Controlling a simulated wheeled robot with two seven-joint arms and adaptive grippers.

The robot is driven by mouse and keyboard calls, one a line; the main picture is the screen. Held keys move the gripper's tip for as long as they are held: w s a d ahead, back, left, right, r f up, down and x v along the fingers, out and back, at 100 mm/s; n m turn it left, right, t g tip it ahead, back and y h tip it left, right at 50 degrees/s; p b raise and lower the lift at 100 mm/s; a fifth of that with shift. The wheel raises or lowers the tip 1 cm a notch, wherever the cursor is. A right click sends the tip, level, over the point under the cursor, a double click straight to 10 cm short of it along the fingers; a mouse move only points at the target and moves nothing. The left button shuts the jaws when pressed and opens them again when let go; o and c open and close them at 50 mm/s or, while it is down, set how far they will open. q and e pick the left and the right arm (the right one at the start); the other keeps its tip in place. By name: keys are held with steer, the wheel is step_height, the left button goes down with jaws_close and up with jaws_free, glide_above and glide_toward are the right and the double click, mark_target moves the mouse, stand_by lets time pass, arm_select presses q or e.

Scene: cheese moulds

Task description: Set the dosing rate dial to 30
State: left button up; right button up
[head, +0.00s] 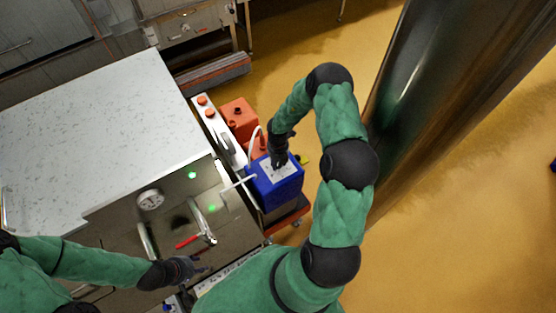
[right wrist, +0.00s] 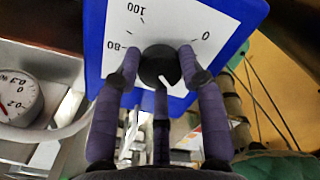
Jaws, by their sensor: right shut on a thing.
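The dosing rate dial (right wrist: 158,62) is a black round knob with a short white pointer mark, on a white scale plate on the blue box (right wrist: 92,50). The numbers 0, 80 and 100 show on the scale. The pointer mark is towards the lower right in the right wrist view; the number it points to is hidden. My right gripper (right wrist: 160,75) is shut on the dial, its purple-grey fingers around the knob. In the head view my right gripper (head: 278,160) reaches down onto the blue box (head: 289,188). My left gripper (head: 192,268) is at the steel counter's front, away from the dial.
Orange-red canisters (head: 240,117) stand behind the blue box. White hoses (head: 238,182) run from the box to the counter. A round gauge (head: 150,199) and a red-handled lever (head: 188,241) are on the steel top. A large steel column (head: 440,80) stands at the right.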

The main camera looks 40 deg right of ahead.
mark_target(278, 162)
stand_by(0.3)
steer(key=o, duration=1.1)
steer(key=shift+o, duration=0.2)
steer(key=shift+r, duration=3.7)
step_height(278, 162, up, 9)
steer(key=p, duration=0.9)
steer(key=shift+r, duration=0.15)
steer(key=shift+r+p, duration=0.15)
steer(key=shift+p, duration=0.15)
